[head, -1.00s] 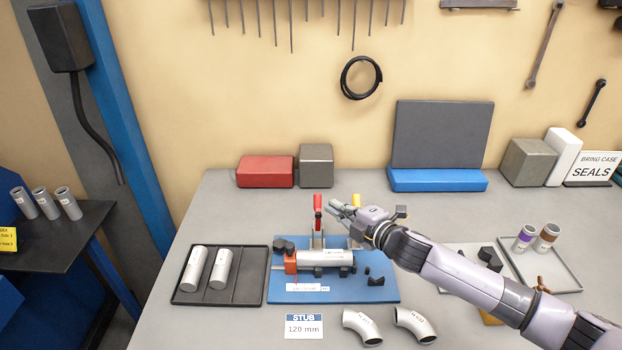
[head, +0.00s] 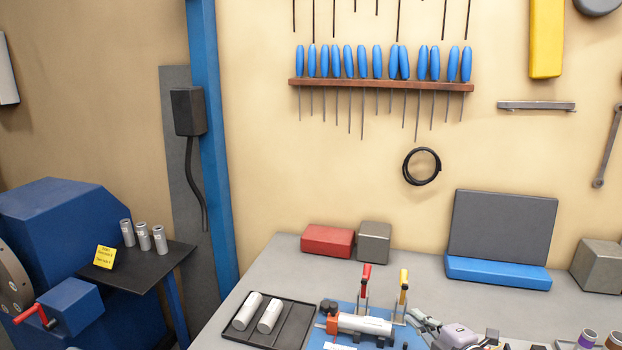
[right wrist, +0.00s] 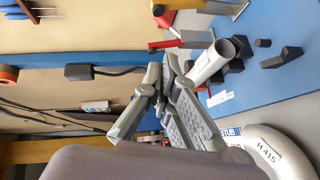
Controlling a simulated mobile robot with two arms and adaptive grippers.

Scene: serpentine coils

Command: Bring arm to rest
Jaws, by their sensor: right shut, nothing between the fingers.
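My right gripper (head: 420,320) is at the bottom of the head view, just right of the yellow-handled clamp (head: 403,281). It is shut and empty, and the lower frame edge cuts off its arm. In the right wrist view its grey fingers (right wrist: 166,72) meet with nothing between them. A grey metal tube (head: 364,324) lies in the fixture on the blue plate (head: 314,340), and its open end shows in the right wrist view (right wrist: 213,60). The gripper appears apart from the tube. The red-handled clamp (head: 366,274) stands behind the tube. My left gripper is out of view.
A dark tray (head: 292,330) with two tubes lies left of the fixture. A red box (head: 327,240), a grey block (head: 374,242) and a blue-based panel (head: 500,228) stand along the wall. A pipe elbow (right wrist: 278,150) is near the gripper in the wrist view.

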